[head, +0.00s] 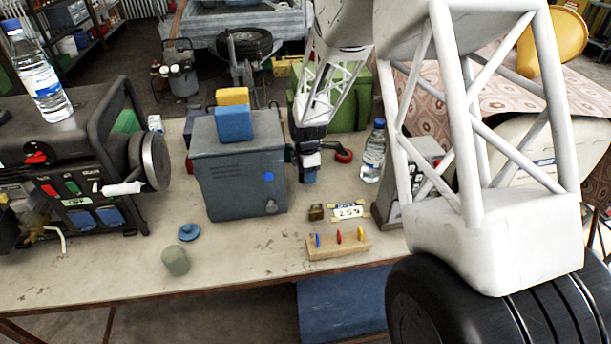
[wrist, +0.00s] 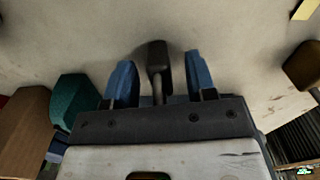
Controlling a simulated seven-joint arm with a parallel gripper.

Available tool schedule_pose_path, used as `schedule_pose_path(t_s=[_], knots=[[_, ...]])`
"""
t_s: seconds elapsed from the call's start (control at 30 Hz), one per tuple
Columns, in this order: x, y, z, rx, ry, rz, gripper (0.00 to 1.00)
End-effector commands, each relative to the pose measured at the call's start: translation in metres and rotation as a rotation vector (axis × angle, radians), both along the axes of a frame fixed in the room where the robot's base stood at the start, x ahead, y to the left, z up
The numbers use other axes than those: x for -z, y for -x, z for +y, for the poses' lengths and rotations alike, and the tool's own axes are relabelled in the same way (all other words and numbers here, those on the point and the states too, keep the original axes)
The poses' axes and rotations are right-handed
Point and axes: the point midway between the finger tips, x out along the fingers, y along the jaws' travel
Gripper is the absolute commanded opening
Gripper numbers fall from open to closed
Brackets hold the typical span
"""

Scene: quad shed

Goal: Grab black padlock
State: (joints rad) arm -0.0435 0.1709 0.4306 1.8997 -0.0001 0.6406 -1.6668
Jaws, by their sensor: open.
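My gripper (wrist: 159,82) is open, with its two blue fingers spread on either side of a small black object. That object, which looks like the black padlock (wrist: 157,57), has a dark block-like body and a thin grey bar running back towards my palm. It shows a gap to each finger. In the head view my gripper (head: 308,176) points down at the bench, right of the grey-blue metal box. I cannot make out the black padlock there. A brass-brown padlock (head: 316,212) sits nearer the front; a brown object at the wrist view's right edge may be the same one.
The grey-blue box (head: 240,175) stands close left of my gripper. A red-and-black tool (head: 343,155) and a water bottle (head: 373,152) are to the right. A number plate (head: 348,211) and a wooden peg block (head: 338,246) lie in front.

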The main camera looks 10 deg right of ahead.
Motion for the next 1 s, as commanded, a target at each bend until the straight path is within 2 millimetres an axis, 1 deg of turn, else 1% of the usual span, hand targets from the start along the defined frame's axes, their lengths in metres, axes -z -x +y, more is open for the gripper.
schedule_pose_path(t_s=[0.3,0.33,0.6,0.67,1.0], knots=[[-0.0002,-0.0001,0.0,0.0,0.0,0.0,0.51],[-0.0002,-0.0001,0.0,0.0,0.0,0.0,0.5],[-0.0002,-0.0001,0.0,0.0,0.0,0.0,0.08],[-0.0002,-0.0001,0.0,0.0,0.0,0.0,0.0],[-0.0021,-0.0004,0.0,0.0,0.0,-0.001,0.0]])
